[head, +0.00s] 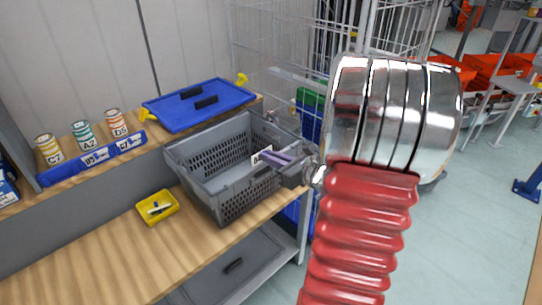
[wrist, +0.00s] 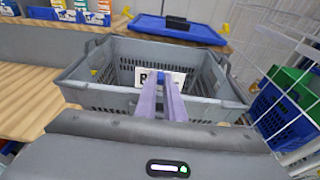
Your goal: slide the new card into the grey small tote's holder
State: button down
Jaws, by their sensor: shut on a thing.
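The grey small tote (head: 196,188) stands open on the wooden bench, with slotted walls. Its near wall crosses the wrist view (wrist: 100,99). My gripper (head: 268,157) reaches in from the right, over the tote's right side. Its two lavender fingers (wrist: 161,78) are shut on a white card (head: 260,154) with black print. In the wrist view the card (wrist: 148,77) shows a "B" on the left; the fingers cover its middle. The card appears over the tote's opening. I cannot make out the tote's holder, nor whether the card touches it.
A blue lid (head: 200,104) with yellow clips lies behind the tote. A yellow tray (head: 152,217) sits on the bench to the left. Labelled cans (head: 82,136) stand behind a blue strip (head: 95,160). A wire cage (head: 270,50) rises behind and to the right.

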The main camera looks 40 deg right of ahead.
jog(key=shift+f, duration=1.25)
jog(key=shift+f, duration=0.2)
jog(key=shift+f, duration=1.75)
dwell(0.7)
jog(key=c, duration=1.8)
grip_release()
jog(key=shift+s, duration=0.1)
jog(key=v, duration=1.3)
jog(key=shift+s, duration=0.35)
